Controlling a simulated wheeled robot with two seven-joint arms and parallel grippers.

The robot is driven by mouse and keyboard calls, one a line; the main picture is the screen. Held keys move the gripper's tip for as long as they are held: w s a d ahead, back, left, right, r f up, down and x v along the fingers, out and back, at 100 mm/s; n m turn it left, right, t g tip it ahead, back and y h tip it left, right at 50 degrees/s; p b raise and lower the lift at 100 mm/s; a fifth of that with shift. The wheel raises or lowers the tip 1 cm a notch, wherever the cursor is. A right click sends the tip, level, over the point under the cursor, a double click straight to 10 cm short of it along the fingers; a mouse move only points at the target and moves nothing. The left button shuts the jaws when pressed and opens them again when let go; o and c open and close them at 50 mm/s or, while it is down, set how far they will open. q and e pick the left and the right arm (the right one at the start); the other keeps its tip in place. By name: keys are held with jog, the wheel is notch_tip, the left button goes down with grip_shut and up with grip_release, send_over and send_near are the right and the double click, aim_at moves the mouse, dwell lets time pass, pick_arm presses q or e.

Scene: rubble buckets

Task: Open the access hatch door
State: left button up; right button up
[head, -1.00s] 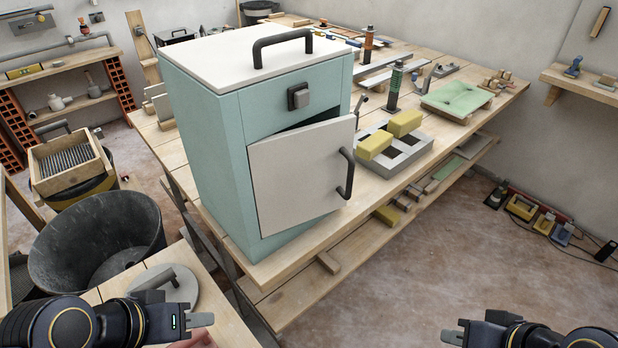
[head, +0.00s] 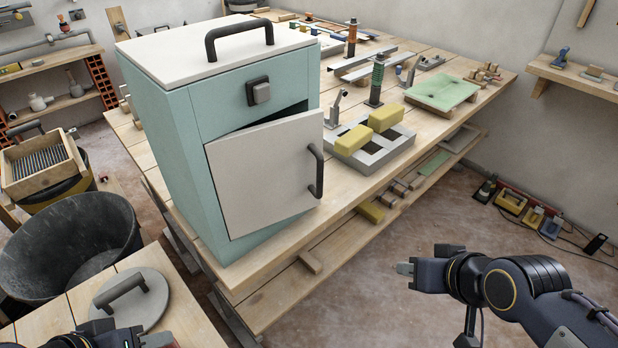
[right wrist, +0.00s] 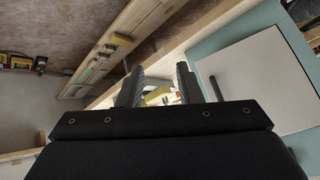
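The teal cabinet (head: 181,130) stands on the wooden workbench. Its pale hatch door (head: 262,178) is slightly ajar, with a dark gap along the top and the free edge swung out on the right. The dark door handle (head: 316,172) is on that edge. My right gripper (head: 406,268) is open and empty, right of and below the handle, apart from it. In the right wrist view its two fingers (right wrist: 158,88) are spread, with the door (right wrist: 262,82) and handle (right wrist: 215,90) to the right. My left gripper (head: 155,340) is at the bottom left, mostly cut off.
A grey block with yellow bricks (head: 385,117) lies on the bench right of the cabinet. A black bucket (head: 68,247) and a round grey lid (head: 130,300) are at lower left. Floor (head: 350,300) between the bench and my right arm is clear.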

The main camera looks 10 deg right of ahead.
jog(key=w+d+n+t+b, duration=0.1)
jog(key=w+t+b, duration=0.15)
jog(key=w, duration=0.55)
jog(key=n+t+y+b, duration=0.5)
jog(key=n+y+b, duration=0.1)
jog(key=n+y, duration=0.15)
send_near(322, 180)
jog(key=x, duration=0.3)
jog(key=shift+m, duration=0.25)
jog(key=x, duration=0.7)
jog(key=shift+w+a, duration=0.2)
jog(key=shift+w, duration=0.1)
grip_shut()
